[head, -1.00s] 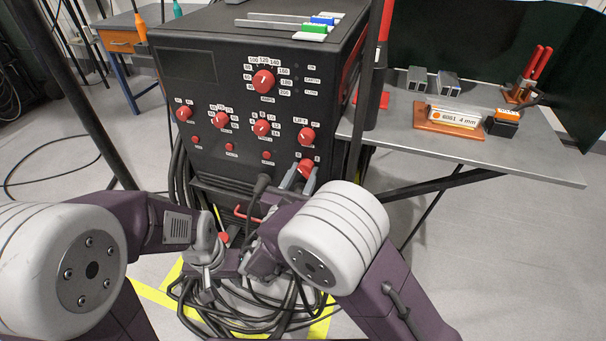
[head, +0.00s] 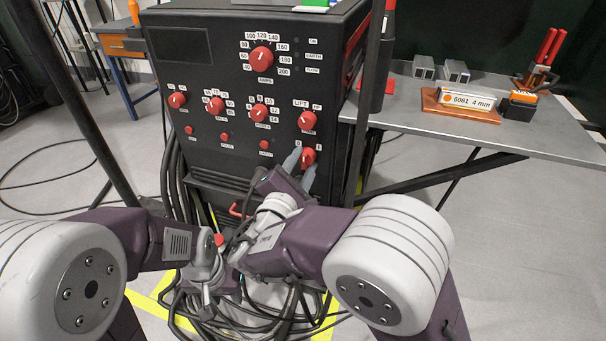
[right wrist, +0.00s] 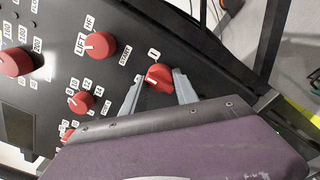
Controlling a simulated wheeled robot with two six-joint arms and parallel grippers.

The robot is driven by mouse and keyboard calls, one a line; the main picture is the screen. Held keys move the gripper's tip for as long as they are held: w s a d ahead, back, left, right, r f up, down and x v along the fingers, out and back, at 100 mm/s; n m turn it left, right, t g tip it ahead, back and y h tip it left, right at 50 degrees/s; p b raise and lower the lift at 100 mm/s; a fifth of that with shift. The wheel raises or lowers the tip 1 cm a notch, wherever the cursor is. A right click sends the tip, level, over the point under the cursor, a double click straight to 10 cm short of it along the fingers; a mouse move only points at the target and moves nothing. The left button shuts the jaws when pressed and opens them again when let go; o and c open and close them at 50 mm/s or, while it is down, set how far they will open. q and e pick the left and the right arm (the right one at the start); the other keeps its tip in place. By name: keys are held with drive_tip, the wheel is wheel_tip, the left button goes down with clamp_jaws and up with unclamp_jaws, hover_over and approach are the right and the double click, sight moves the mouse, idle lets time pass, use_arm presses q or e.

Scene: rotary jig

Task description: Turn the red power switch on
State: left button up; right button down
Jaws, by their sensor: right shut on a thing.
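The red power switch (head: 308,157) is a round red knob at the lower right of the black machine's front panel, with small white labels above it. It also shows in the right wrist view (right wrist: 159,78). My right gripper (right wrist: 160,80) has one grey finger on each side of the knob and is shut on it. The exact pointer position is hard to read. My left gripper (head: 217,262) is low in front of the machine, beside the cables; its fingers are not clear enough to tell their opening.
Several other red knobs, including the LIFT knob (head: 307,121) just above the switch and the AMPS knob (head: 261,59), sit on the panel. Black cables (head: 265,318) lie coiled below. A grey table (head: 440,118) with a labelled block stands at the right.

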drive_tip(key=m+b, duration=0.2)
drive_tip(key=b, duration=0.1)
drive_tip(key=m+b, duration=0.2)
drive_tip(key=b, duration=0.1)
drive_tip(key=m+b, duration=0.2)
drive_tip(key=shift+f+m+b, duration=0.35)
drive_tip(key=shift+m+b, duration=0.05)
drive_tip(key=shift+r+m+b, duration=0.25)
drive_tip(key=shift+m+b, duration=0.75)
drive_tip(key=shift+b, duration=0.3)
drive_tip(key=c, duration=0.9)
unclamp_jaws()
drive_tip(key=shift+c, duration=0.2)
drive_tip(key=shift+r, duration=0.1)
